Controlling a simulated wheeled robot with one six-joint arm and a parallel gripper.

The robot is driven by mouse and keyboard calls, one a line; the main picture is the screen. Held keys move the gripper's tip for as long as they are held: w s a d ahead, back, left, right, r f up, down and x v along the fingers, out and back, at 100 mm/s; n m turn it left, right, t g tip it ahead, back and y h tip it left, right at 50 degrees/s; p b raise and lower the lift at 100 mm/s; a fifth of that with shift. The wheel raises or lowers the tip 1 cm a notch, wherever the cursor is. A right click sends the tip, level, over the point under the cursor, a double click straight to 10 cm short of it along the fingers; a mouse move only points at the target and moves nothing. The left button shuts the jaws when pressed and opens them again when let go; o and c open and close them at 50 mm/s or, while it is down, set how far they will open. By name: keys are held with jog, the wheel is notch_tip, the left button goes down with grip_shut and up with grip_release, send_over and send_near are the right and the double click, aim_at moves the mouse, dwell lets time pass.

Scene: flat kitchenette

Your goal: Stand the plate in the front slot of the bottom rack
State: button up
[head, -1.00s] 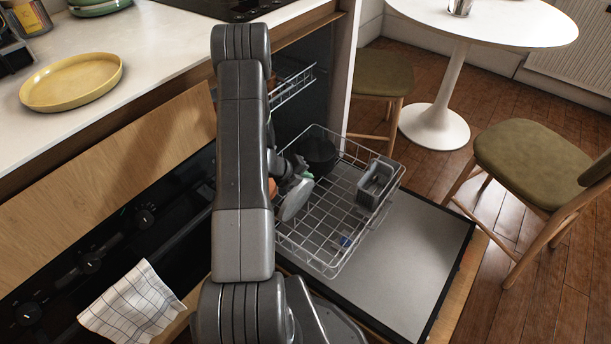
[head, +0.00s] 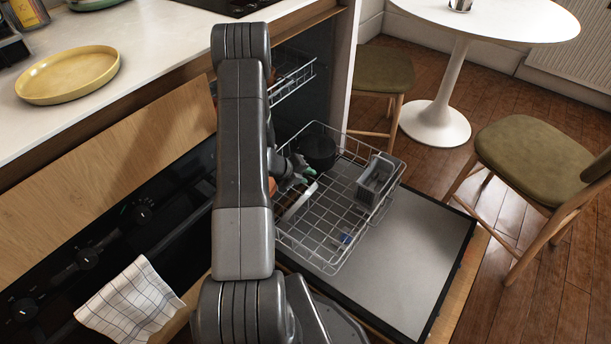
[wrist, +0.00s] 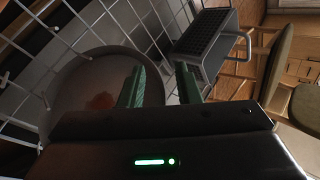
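The plate (head: 300,201) is in the left part of the bottom rack (head: 330,262). The head view shows it nearly edge-on as a pale sliver. In the wrist view the plate (wrist: 85,98) shows its round grey face with an orange-brown stain, beside wire tines. My gripper (head: 307,172) is just above the plate at its upper end. In the wrist view my gripper (wrist: 162,88) has its green fingers apart with a clear gap between them. The left finger overlaps the plate's right edge. I cannot tell which slot the plate is in or whether it touches a finger.
A grey cutlery basket (head: 376,181) stands at the rack's right; it also shows in the wrist view (wrist: 205,45). A black pot (head: 318,151) sits at the rack's back. A small blue item (head: 346,238) lies near the front. A yellow dish (head: 68,76) is on the counter.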

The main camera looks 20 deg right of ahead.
notch_tip(320, 180, up, 10)
jog(key=p, duration=0.3)
jog(key=shift+f, duration=0.1)
dwell(0.5)
notch_tip(320, 180, down, 10)
jog(key=b, duration=0.3)
notch_tip(320, 180, up, 5)
jog(key=p, duration=0.3)
jog(key=shift+f+p, duration=0.15)
jog(key=shift+p, duration=0.2)
jog(key=shift+f, duration=0.15)
